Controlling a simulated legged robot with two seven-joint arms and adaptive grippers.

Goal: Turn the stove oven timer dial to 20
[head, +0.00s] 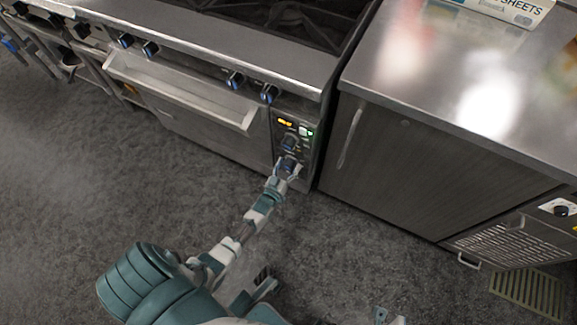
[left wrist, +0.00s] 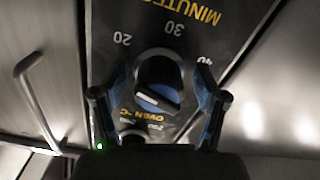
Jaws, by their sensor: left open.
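The timer dial (left wrist: 158,84) is a round black knob with a blue grip bar and a pale line. It sits on the dark control panel (left wrist: 215,40), whose upside-down print reads MINUTES, 20, 30 and 40. I cannot tell which number the dial points to. In the left wrist view my left gripper (left wrist: 158,100) is open, one finger on each side of the dial; I cannot tell if they touch it. In the head view the left gripper (head: 289,167) reaches the lower dial of the stove panel. Possible tips of my right gripper (head: 390,317) show at the bottom edge.
The OVEN °C dial (left wrist: 140,136) is close by, partly hidden by my gripper. Blue-marked stove knobs (head: 268,93) and an oven handle (head: 180,88) are to the left. A steel cabinet (head: 420,165) stands close on the right. The grey floor in front is clear.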

